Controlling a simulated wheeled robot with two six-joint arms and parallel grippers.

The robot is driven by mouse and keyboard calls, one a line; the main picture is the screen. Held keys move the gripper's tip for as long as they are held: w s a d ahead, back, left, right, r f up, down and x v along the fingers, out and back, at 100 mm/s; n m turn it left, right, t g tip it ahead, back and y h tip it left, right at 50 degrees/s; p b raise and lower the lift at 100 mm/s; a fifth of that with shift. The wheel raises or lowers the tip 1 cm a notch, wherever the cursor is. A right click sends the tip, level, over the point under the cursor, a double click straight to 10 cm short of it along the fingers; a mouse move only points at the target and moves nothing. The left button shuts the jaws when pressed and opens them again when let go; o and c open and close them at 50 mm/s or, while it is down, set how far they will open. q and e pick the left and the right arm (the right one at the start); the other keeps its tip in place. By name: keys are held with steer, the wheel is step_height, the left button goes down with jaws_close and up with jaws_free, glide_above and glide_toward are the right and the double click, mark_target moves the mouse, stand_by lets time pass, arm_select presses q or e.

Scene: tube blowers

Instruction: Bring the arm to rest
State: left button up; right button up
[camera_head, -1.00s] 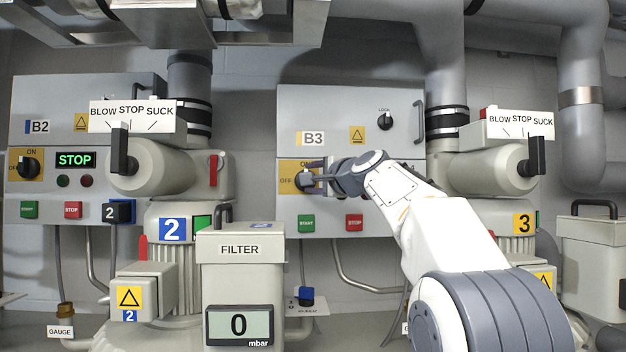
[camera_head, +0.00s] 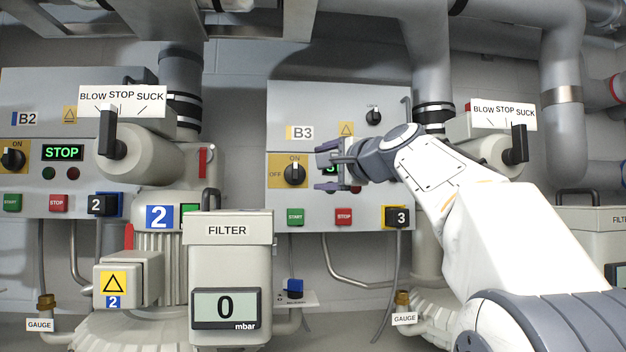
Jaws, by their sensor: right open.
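My right gripper (camera_head: 322,166) is open in front of the B3 control box (camera_head: 338,107), and nothing shows between its fingers. The black rotary switch (camera_head: 294,173) on the yellow plate is just left of the fingertips and looks clear of them. Its pointer stands upright, toward ON. A lit green display (camera_head: 332,169) shows partly behind the gripper; most of its text is hidden. My right arm reaches in from the lower right. My left gripper is not in view.
The number 3 plug (camera_head: 400,217) and a blower lever (camera_head: 518,145) are near my right arm. The filter box (camera_head: 229,230) reads 0 mbar, below left. The B2 box (camera_head: 40,95) shows STOP at the left. Pipes run overhead.

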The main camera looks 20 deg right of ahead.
steer(key=shift+s, duration=0.5)
